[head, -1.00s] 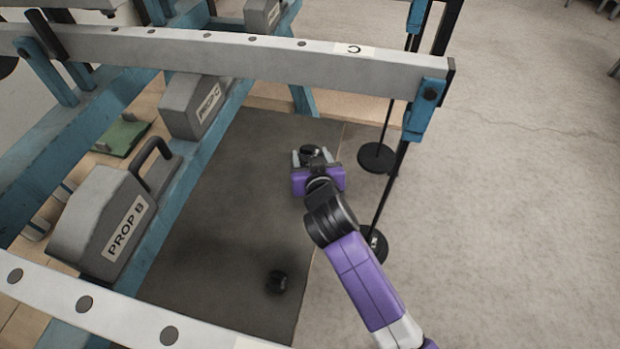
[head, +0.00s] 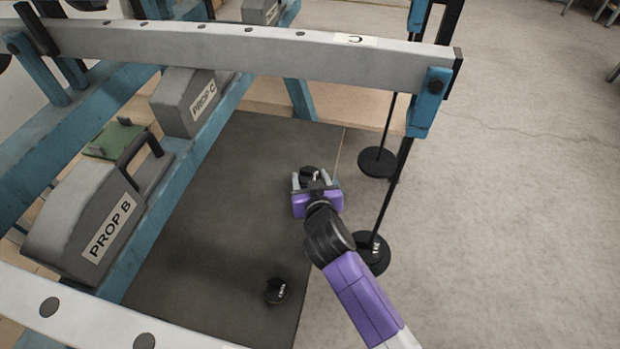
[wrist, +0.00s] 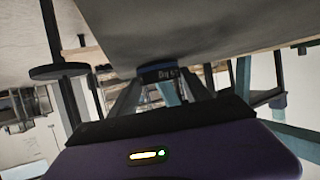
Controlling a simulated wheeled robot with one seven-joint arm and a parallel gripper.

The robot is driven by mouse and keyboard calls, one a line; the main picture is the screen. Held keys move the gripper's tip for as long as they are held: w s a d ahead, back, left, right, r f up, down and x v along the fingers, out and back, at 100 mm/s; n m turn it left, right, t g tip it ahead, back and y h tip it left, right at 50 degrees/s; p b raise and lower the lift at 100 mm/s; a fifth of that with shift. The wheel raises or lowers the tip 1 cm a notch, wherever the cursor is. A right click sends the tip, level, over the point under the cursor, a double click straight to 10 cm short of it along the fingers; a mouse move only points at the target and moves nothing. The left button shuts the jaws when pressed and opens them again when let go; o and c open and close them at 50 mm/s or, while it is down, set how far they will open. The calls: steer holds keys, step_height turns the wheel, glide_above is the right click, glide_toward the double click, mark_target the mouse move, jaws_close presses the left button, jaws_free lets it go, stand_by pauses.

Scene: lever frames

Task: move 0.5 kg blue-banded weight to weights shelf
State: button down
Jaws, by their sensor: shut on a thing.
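My gripper (head: 310,180) is shut on a small dark weight (head: 310,173) over the dark mat (head: 215,200), left of the hanging rods. In the wrist view the weight (wrist: 160,72) sits between the two fingertips and shows a blue band with blurred pale lettering. The grey mat surface lies right behind it there. I cannot tell whether the weight touches the mat or hangs just above it. A second black weight (head: 276,290) stands on the mat nearer to me. I cannot make out the weights shelf in either view.
A grey lever beam (head: 240,52) on blue frames crosses the back. Two rods with black discs (head: 377,162) (head: 370,253) hang close to the right of my arm. Blocks PROP B (head: 85,220) and PROP C (head: 190,100) stand left. Open floor (head: 510,220) lies right.

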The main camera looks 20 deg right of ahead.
steer(key=shift+c, duration=2.4)
jaws_free()
steer(key=shift+f, duration=0.1)
steer(key=shift+s+r, duration=0.1)
steer(key=shift+r, duration=0.15)
steer(key=p+v, duration=0.3)
steer(key=v, duration=0.8)
steer(key=shift+s+a+r, duration=0.1)
steer(key=shift+s+a, duration=0.05)
steer(key=shift+s, duration=0.2)
